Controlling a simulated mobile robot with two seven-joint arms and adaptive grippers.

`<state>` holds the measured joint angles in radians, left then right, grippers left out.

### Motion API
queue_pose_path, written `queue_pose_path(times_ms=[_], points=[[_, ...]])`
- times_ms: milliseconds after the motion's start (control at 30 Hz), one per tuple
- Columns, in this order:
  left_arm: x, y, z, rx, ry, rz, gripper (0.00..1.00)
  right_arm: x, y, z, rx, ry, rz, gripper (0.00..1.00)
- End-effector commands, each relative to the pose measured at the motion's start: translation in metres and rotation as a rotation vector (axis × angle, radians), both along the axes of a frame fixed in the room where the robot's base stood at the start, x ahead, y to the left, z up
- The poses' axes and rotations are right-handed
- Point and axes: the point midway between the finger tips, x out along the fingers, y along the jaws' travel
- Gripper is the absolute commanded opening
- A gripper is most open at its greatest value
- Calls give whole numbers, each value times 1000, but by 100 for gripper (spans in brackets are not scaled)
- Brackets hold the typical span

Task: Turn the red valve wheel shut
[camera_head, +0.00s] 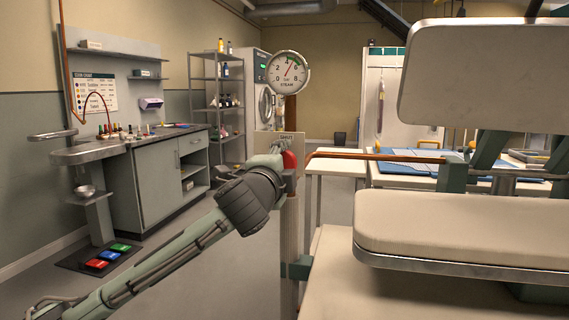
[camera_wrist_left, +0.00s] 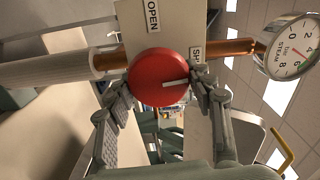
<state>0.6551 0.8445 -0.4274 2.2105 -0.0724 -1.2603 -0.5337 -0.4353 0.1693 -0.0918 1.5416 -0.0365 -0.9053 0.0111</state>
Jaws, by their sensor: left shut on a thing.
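The red valve wheel (camera_wrist_left: 157,75) is on a copper pipe in front of a pale plate in the left wrist view. Its white mark points right in that view, a little below the partly hidden label starting "SH" (camera_wrist_left: 196,54). The "OPEN" label (camera_wrist_left: 152,14) is above the wheel. My left gripper (camera_wrist_left: 161,82) is shut on the wheel, with one finger on each side of its rim. In the head view, the wheel (camera_head: 290,159) shows only partly beyond my left gripper (camera_head: 279,156). My right gripper is not in view.
A steam gauge (camera_head: 288,72) stands above the valve, its needle tilted up and right. A padded press (camera_head: 455,228) fills the right side. A grey counter (camera_head: 160,178) stands along the left wall, with coloured pedals (camera_head: 110,258) on the floor. Open floor lies between.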

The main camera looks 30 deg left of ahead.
Motion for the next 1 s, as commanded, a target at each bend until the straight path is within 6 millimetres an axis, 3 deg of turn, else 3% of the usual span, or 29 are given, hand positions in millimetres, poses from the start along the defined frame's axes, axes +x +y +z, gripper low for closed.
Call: queue_pose_path(times_ms=[300,800,833,1000], points=[[0,0,-1,97,26,-1,24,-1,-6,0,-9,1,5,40],[0,0,-1,112,30,-1,24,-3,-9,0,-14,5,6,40],[0,0,-1,112,30,-1,56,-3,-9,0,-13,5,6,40],[0,0,-1,110,30,-1,74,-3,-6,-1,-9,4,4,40]])
